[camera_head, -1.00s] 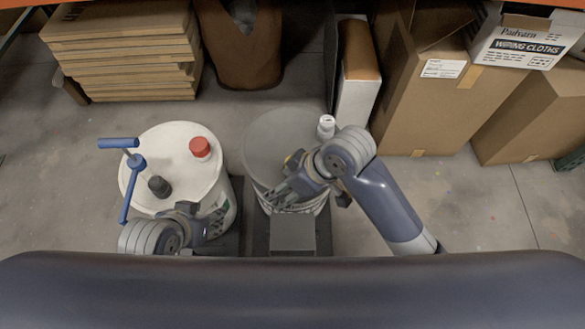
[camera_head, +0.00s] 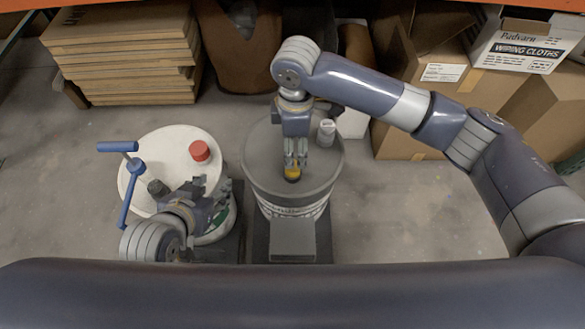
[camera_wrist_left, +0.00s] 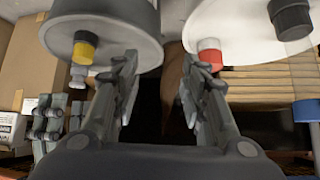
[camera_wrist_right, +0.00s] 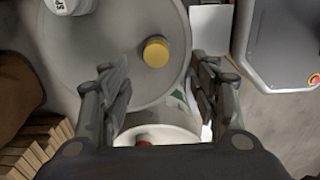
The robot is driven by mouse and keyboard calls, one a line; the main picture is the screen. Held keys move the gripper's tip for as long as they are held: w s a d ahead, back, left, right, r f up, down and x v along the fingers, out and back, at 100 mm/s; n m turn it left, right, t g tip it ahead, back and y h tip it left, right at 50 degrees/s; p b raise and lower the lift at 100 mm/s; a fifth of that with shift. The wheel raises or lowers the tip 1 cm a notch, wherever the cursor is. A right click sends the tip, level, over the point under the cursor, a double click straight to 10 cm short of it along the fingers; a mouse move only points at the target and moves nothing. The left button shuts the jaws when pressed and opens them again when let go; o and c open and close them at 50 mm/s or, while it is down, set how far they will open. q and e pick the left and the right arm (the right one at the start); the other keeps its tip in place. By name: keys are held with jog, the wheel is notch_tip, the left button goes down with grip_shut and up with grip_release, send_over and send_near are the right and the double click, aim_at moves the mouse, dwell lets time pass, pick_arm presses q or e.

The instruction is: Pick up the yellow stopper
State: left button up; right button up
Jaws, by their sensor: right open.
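The yellow stopper (camera_head: 292,174) sits on the top of the grey drum (camera_head: 265,160), near the lid's front part. My right gripper (camera_head: 296,158) is over the drum lid, pointing at the stopper, and partly covers it in the head view. In the right wrist view the stopper (camera_wrist_right: 156,52) appears between my two spread, empty fingers (camera_wrist_right: 158,70); whether they reach down beside it is unclear. The stopper also shows in the left wrist view (camera_wrist_left: 84,48). My left gripper (camera_head: 213,190) is open and empty near the white drum; its spread fingers show in the left wrist view (camera_wrist_left: 160,70).
A white cap (camera_head: 326,132) stands on the grey drum, close to my right gripper. The white drum (camera_head: 165,140) on the left carries a red cap (camera_head: 200,150), a dark cap (camera_head: 157,187) and a blue-handled crank (camera_head: 134,163). Cardboard boxes (camera_head: 425,95) stand at the back right.

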jog(key=b, duration=0.2)
send_over(295, 168)
notch_tip(295, 168, down, 5)
jog(key=shift+f, duration=0.1)
jog(key=shift+w+a+f+b, duration=0.15)
jog(key=shift+f+b, duration=0.15)
jog(key=shift+f, duration=0.3)
jog(key=shift+w+a+f+b, duration=0.15)
jog(key=shift+f+b, duration=0.1)
jog(key=shift+f, duration=0.35)
notch_tip(295, 168, down, 2)
jog(key=shift+f+b, duration=0.1)
jog(key=shift+b, duration=0.4)
jog(key=shift+f, duration=0.15)
pick_arm(q)
jog(key=w+d+r+t+h, duration=0.1)
jog(key=w+d+r+t, duration=0.1)
jog(key=r+t, duration=0.3)
jog(key=w+d+r+t+h, duration=0.2)
jog(key=w+r+t, duration=0.3)
jog(key=r, duration=0.8)
jog(key=shift+w+d+r+m+t, duration=0.25)
jog(key=shift+m+t, duration=0.05)
jog(key=shift+t, duration=0.5)
pick_arm(e)
jog(key=c, duration=1)
